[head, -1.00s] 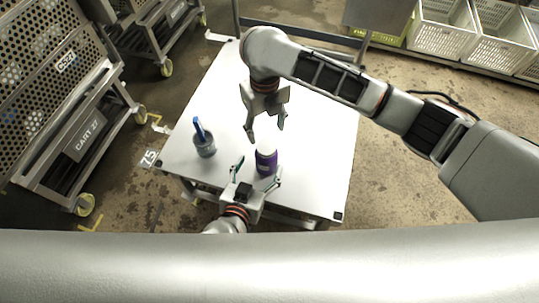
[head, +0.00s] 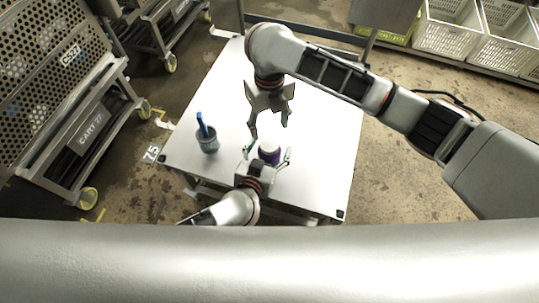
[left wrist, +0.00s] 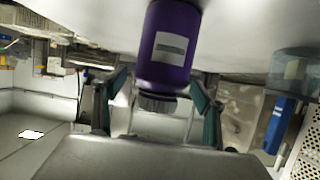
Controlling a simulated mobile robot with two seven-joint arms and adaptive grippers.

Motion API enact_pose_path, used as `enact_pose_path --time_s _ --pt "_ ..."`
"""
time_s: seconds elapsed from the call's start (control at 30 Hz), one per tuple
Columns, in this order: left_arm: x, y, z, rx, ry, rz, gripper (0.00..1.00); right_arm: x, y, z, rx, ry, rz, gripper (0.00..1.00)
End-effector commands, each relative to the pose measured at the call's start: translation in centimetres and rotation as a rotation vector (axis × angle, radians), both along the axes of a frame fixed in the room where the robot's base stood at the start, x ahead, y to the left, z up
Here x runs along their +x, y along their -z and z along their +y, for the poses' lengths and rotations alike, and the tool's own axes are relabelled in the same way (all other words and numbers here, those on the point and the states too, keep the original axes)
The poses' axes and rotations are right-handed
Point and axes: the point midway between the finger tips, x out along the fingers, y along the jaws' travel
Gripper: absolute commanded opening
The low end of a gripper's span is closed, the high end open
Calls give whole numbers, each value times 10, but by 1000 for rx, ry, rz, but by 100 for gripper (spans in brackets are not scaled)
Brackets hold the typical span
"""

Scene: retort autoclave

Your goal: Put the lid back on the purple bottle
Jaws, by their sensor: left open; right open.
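The purple bottle (head: 269,157) stands upright on the white table (head: 325,160), with a pale top in the head view. In the left wrist view the bottle (left wrist: 168,45) appears upside down, with a white label and a ribbed grey end (left wrist: 157,103). I cannot tell whether that end is a lid or a bare neck. My left gripper (head: 267,151) is open, low over the table, its fingers on either side of the bottle in the head view. My right gripper (head: 269,128) is open and empty, pointing down, just beyond the bottle in the picture. No separate lid is visible.
A grey cup (head: 208,146) holding a blue item (head: 202,124) stands left of the bottle. The table's right side is clear. Perforated metal carts (head: 70,125) stand at the left, and white crates (head: 448,28) are at the back right.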

Motion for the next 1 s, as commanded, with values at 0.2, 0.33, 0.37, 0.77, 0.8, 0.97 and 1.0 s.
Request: enact_pose_path --time_s 0.2,0.33,0.37,0.77,0.8,0.97,1.0 --pt "1 0 0 0 0 0 71 0 0 0 0 0 0 53" --pt "0 0 0 0 0 0 50 0 0 0 0 0 0 53" --pt "0 0 0 0 0 0 42 0 0 0 0 0 0 53" --pt "0 0 0 0 1 0 0 1 -1 0 0 124 -1 53" --pt "0 0 0 0 1 0 0 1 -2 0 1 175 -2 53" --pt "0 0 0 0 1 0 0 1 -3 0 0 417 -1 53" --pt "0 0 0 0 1 0 0 1 -4 0 1 475 -2 53"
